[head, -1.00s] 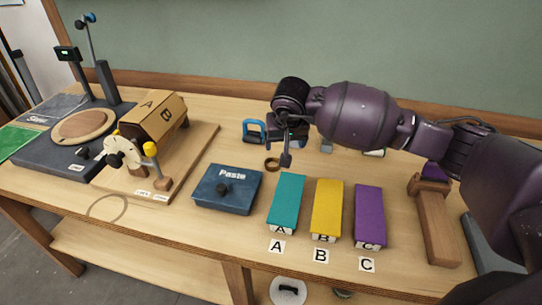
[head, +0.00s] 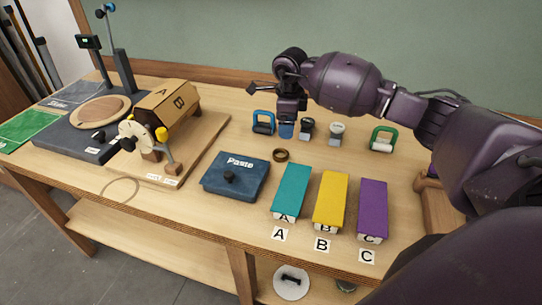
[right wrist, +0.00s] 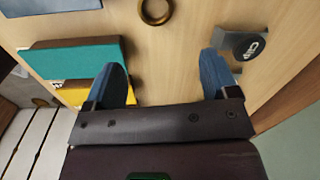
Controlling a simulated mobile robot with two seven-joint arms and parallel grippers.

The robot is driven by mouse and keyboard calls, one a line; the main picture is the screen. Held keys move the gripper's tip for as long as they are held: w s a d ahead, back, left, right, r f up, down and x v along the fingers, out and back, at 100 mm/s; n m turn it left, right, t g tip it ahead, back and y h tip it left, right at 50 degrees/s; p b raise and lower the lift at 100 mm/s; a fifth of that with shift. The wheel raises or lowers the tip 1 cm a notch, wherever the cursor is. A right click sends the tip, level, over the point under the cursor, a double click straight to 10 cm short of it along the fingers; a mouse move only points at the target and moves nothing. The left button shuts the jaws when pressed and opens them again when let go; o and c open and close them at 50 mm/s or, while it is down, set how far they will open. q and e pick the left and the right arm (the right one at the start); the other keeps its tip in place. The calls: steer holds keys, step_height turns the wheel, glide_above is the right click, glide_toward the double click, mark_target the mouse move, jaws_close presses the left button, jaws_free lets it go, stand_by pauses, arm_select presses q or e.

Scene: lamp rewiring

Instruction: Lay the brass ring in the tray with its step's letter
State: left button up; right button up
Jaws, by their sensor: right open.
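The brass ring (head: 281,155) lies flat on the bench, behind the teal tray A (head: 292,190) and right of the Paste box. The yellow tray B (head: 330,198) and purple tray C (head: 372,208) stand right of it, with letter cards in front. My right gripper (head: 286,130) points down just behind the ring, apart from it. In the right wrist view the ring (right wrist: 155,12) is at the top edge, beyond the open, empty blue fingers (right wrist: 164,82). My left gripper is not in view.
The dark blue Paste box (head: 236,177) is left of the trays. Bare bench surrounds the ring.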

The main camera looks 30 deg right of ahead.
steer(key=m, duration=0.6)
glide_above(282, 151)
steer(key=s+a, duration=0.1)
steer(key=s, duration=0.2)
steer(key=shift+g, duration=0.3)
steer(key=f, duration=0.5)
steer(key=shift+w+f, duration=0.25)
steer(key=shift+f, duration=0.1)
steer(key=shift+w+a+f, duration=0.1)
steer(key=shift+w+f, duration=0.1)
steer(key=shift+f, duration=1.1)
steer(key=shift+w+a+f, duration=0.1)
steer(key=shift+w+f, duration=0.1)
steer(key=shift+f, duration=1.1)
steer(key=c, duration=1.1)
steer(key=shift+o, duration=0.2)
step_height(282, 151, up, 20)
